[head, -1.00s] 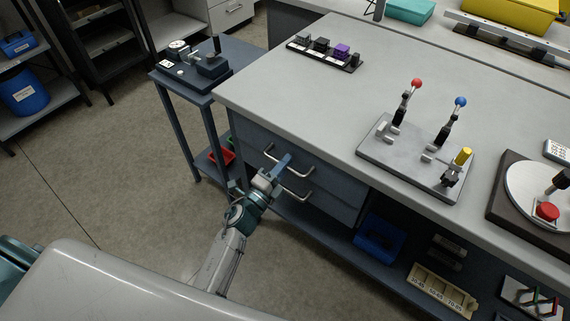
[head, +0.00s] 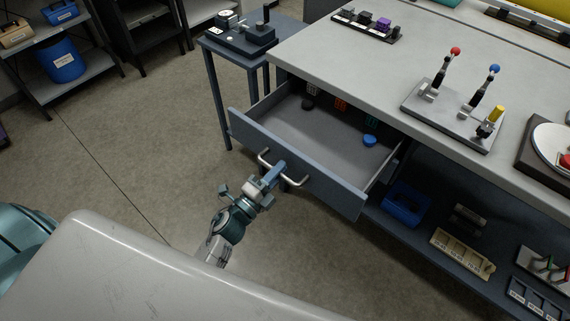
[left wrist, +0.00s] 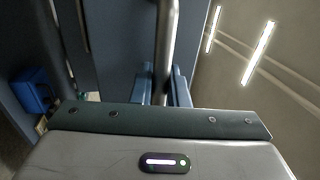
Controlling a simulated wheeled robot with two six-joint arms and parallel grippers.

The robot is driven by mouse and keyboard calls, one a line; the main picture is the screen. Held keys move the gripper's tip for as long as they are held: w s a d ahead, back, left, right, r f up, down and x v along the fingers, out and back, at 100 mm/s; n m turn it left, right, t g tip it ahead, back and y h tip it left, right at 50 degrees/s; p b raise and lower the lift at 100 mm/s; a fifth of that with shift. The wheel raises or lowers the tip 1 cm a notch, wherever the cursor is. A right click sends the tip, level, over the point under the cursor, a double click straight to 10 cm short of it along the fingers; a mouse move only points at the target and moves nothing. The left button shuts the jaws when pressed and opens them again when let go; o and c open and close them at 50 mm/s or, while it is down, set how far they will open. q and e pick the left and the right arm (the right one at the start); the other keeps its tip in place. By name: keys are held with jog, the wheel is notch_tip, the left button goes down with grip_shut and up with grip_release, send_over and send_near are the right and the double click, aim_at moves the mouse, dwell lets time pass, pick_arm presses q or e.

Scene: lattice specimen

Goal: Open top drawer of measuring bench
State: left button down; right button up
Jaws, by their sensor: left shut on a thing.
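The top drawer (head: 300,165) of the measuring bench (head: 365,70) stands well open, its grey inside showing. My left gripper (head: 272,178) is at the middle of the drawer's curved metal handle (head: 295,183) and is shut on it. In the left wrist view the handle (left wrist: 167,40) is an upright bar running between the two blue fingers (left wrist: 164,90). The lower drawer is hidden behind the open one. My right gripper is not in view.
In the drawer lie a blue round piece (head: 370,141), a dark round piece (head: 308,103) and an orange piece (head: 341,103). A lever plate (head: 450,115) stands on the bench. A small side table (head: 245,55) is at the left. The floor (head: 130,130) in front is clear.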

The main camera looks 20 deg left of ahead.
pick_arm(q)
jog(key=v, duration=0.3)
jog(key=r+b+v, duration=0.1)
jog(key=v, duration=0.1)
jog(key=shift+s, duration=0.15)
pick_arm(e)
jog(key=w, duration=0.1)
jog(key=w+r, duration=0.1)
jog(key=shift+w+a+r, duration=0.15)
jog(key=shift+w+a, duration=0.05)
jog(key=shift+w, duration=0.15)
pick_arm(q)
jog(key=c, duration=1.5)
grip_release()
jog(key=shift+s+a+f, duration=0.1)
jog(key=b+v, duration=0.4)
jog(key=v, duration=0.6)
jog(key=shift+s, duration=0.3)
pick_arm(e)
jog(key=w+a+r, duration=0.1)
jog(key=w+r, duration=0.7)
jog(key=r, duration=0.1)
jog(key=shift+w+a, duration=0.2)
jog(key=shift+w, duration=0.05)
